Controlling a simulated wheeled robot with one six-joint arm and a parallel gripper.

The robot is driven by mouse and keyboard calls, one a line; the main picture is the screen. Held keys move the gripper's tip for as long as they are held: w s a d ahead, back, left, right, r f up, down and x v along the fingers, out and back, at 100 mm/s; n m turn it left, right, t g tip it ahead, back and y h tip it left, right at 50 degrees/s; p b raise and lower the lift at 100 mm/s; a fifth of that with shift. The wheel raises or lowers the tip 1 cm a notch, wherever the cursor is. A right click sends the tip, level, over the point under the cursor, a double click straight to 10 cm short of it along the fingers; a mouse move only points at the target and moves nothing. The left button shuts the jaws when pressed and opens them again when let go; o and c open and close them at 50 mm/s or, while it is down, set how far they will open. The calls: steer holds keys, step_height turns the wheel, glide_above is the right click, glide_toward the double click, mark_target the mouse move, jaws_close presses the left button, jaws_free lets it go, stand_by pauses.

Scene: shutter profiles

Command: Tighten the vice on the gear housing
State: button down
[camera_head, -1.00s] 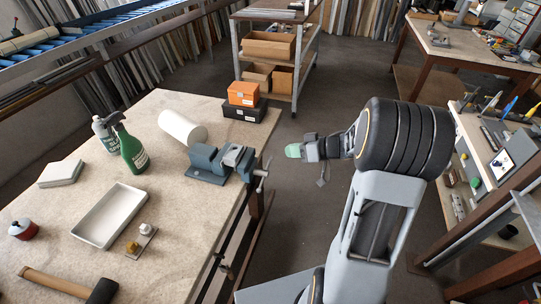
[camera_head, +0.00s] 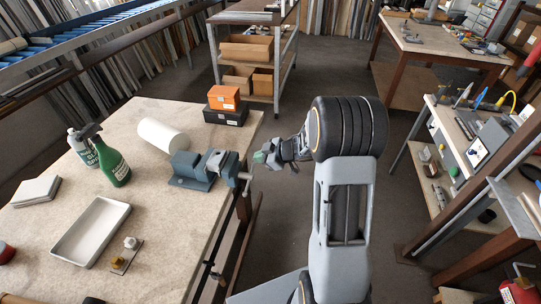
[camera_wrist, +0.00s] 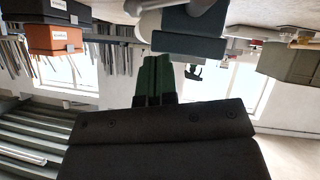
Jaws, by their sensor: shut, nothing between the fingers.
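The blue-grey vice (camera_head: 193,170) stands at the right edge of the workbench (camera_head: 150,222). Its handle (camera_head: 245,179) sticks out past the bench edge. I cannot make out a gear housing in its jaws. My gripper (camera_head: 260,157), with green fingertips, is shut and empty. It is just right of the handle in the head view, over the gap beside the bench; I cannot tell whether it touches. In the wrist view, which looks upside down, the green fingers (camera_wrist: 153,77) are together, and a blue-grey part of the vice (camera_wrist: 188,44) shows beyond them.
A white cylinder (camera_head: 162,136) lies behind the vice. An orange box (camera_head: 223,98) on a black box (camera_head: 226,115) stands at the bench's far corner. A tray (camera_head: 92,232), green spray bottle (camera_head: 114,165) and small knobs stand left.

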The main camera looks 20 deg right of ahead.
mark_target(246, 176)
steer(key=f, duration=0.1)
steer(key=w+f, duration=0.1)
steer(key=f, duration=0.2)
steer(key=shift+w+a+f, duration=0.1)
steer(key=shift+w+a, duration=0.2)
steer(key=shift+w, duration=0.1)
